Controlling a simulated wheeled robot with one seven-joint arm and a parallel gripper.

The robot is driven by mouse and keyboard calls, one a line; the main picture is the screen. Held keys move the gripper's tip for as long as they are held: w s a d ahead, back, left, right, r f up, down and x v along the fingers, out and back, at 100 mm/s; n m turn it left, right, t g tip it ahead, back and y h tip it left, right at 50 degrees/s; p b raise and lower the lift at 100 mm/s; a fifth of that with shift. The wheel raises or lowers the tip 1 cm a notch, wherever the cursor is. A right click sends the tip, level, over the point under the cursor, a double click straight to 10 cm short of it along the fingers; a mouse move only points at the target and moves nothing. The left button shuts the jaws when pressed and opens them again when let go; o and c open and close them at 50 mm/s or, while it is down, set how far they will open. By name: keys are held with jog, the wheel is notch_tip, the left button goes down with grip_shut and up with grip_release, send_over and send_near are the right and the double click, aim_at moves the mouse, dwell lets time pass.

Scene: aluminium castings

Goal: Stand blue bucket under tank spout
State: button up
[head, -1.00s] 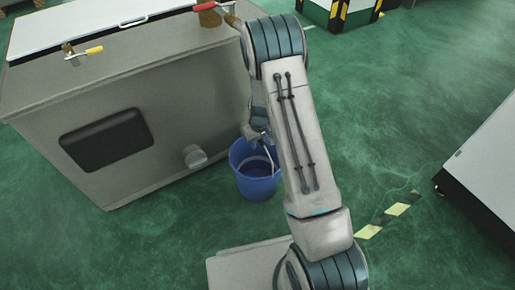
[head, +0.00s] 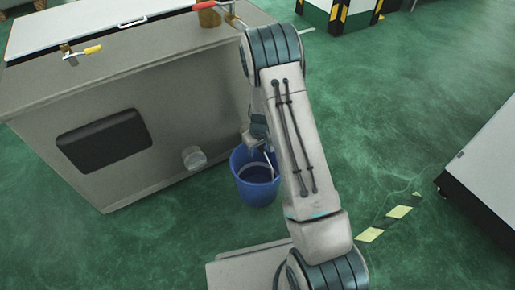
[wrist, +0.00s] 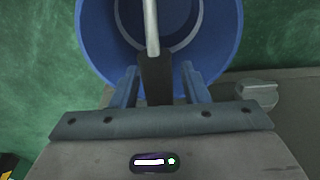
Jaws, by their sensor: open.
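The blue bucket (head: 258,193) stands upright, apparently on the green floor, just right of the grey tank (head: 170,100). A short round pale stub, seemingly the spout (head: 193,158), sticks out of the tank's lower wall, left of the bucket. My gripper (head: 262,148) is over the bucket's rim, partly hidden by my arm. In the wrist view, the open fingers (wrist: 160,85) lie either side of the dark grip (wrist: 157,78) on the bucket's pale handle (wrist: 151,25). The bucket (wrist: 95,35) opens beyond them, and the stub (wrist: 258,93) shows at right. Whether the fingers touch the grip is unclear.
A white cabinet (head: 490,160) stands at right. Striped floor tape (head: 385,222) lies between it and my arm. Open floor spreads behind my arm.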

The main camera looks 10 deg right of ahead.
jog(key=r+p, duration=0.1)
jog(key=r, duration=0.3)
jog(key=s+r+p, duration=0.1)
jog(key=r+p, duration=0.1)
jog(key=r, duration=0.2)
jog(key=r+p, duration=0.2)
jog(key=r, duration=0.2)
jog(key=shift+s+d+r, duration=0.2)
jog(key=s+r+m, duration=0.3)
jog(key=s+r, duration=1.9)
jog(key=s, duration=0.4)
jog(key=shift+a+r, duration=0.4)
